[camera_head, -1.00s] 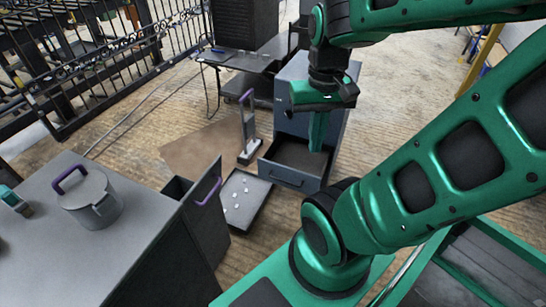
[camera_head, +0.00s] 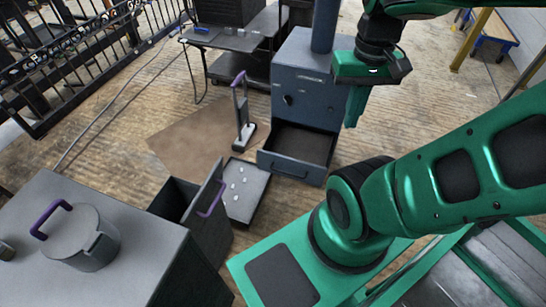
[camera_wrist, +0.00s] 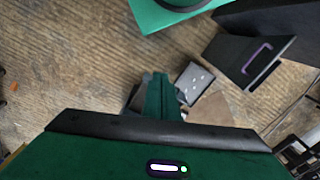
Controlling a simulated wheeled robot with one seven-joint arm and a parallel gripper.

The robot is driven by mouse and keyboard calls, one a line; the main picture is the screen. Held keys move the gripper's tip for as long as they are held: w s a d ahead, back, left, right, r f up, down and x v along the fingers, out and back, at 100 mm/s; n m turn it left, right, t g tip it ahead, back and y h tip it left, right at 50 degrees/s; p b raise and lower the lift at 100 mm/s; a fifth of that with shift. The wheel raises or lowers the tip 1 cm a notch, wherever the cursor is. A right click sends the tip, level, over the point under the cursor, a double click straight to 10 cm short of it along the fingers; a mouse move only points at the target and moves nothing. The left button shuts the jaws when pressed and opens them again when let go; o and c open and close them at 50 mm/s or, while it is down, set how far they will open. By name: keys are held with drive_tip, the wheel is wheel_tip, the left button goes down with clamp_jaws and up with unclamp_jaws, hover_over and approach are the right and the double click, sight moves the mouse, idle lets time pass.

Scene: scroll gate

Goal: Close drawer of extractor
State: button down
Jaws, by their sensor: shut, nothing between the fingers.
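The extractor appears to be the blue-grey cabinet (camera_head: 300,80) with a pipe on top, standing on the floor at upper centre in the head view. Its low drawer (camera_head: 288,172) is pulled out, with a dark, empty-looking inside and a handle on its front. My gripper (camera_head: 352,124) is shut and empty, pointing down just right of the cabinet in the picture, apart from the drawer front. In the wrist view my gripper's fingers (camera_wrist: 160,92) are together and hide most of what lies behind them.
A grey cabinet (camera_head: 110,215) at lower left bears a lidded pot (camera_head: 85,240); its own purple-handled drawer (camera_head: 210,205) is open. A tray (camera_head: 243,205) with small white pieces and an upright purple-handled tool (camera_head: 242,115) stand left of the extractor drawer. A dark table (camera_head: 235,40) stands behind.

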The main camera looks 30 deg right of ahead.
drive_tip(key=w+d+f+n+h, duration=0.3)
drive_tip(key=w+f+n+h, duration=0.1)
drive_tip(key=w+f+n, duration=1.5)
drive_tip(key=n+t, duration=0.3)
drive_tip(key=n, duration=1)
approach(274, 156)
drive_tip(key=s+a+r, duration=0.3)
drive_tip(key=s+a, duration=0.1)
drive_tip(key=shift+y, duration=0.3)
drive_tip(key=x, duration=0.3)
drive_tip(key=d+x, duration=0.1)
drive_tip(key=x, duration=0.6)
drive_tip(key=shift+w+d+r, duration=0.2)
drive_tip(key=shift+w+d, duration=0.15)
drive_tip(key=shift+d, duration=0.1)
drive_tip(key=shift+w+d, duration=0.55)
